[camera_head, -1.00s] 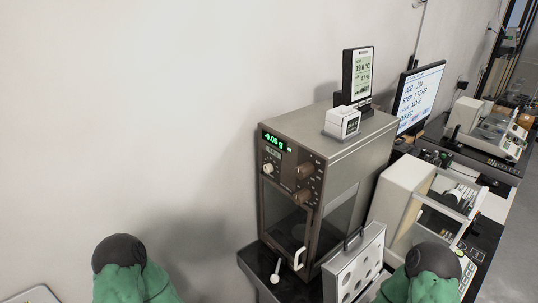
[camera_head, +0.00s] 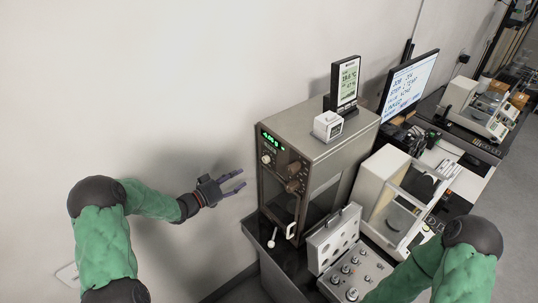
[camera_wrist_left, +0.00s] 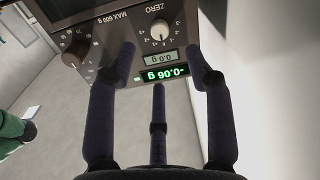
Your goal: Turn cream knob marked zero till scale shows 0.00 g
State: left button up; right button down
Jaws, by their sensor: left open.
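The scale is a tall grey-brown balance (camera_head: 330,145) with a dark front panel. Its cream knob (camera_head: 266,159) sits on the panel under the green display (camera_head: 271,138). In the left wrist view, upside down, the cream knob (camera_wrist_left: 160,29) is beside the word ZERO, and the lit display (camera_wrist_left: 165,74) appears to read -0.06 g. My left gripper (camera_head: 241,179) is open and empty, left of the panel and apart from the knob. Its spread fingers (camera_wrist_left: 163,65) point toward the panel in the wrist view. My right gripper is out of view.
Brown knobs (camera_head: 293,186) sit right of the cream knob. A white handle (camera_head: 291,231) and a small lever (camera_head: 271,239) are lower on the front. A weight box (camera_head: 333,238) stands at the right. The wall is close on the left.

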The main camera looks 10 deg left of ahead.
aim_at(264, 160)
pick_arm(q)
jog(key=x, duration=0.3)
jog(key=p+x, duration=0.1)
jog(key=x, duration=0.3)
jog(key=r+x, duration=0.1)
jog(key=x, duration=0.2)
jog(key=shift+w+d+p, duration=0.25)
jog(key=shift+d+p, duration=0.05)
jog(key=shift+p, duration=0.05)
jog(key=shift+m, duration=0.3)
grip_shut()
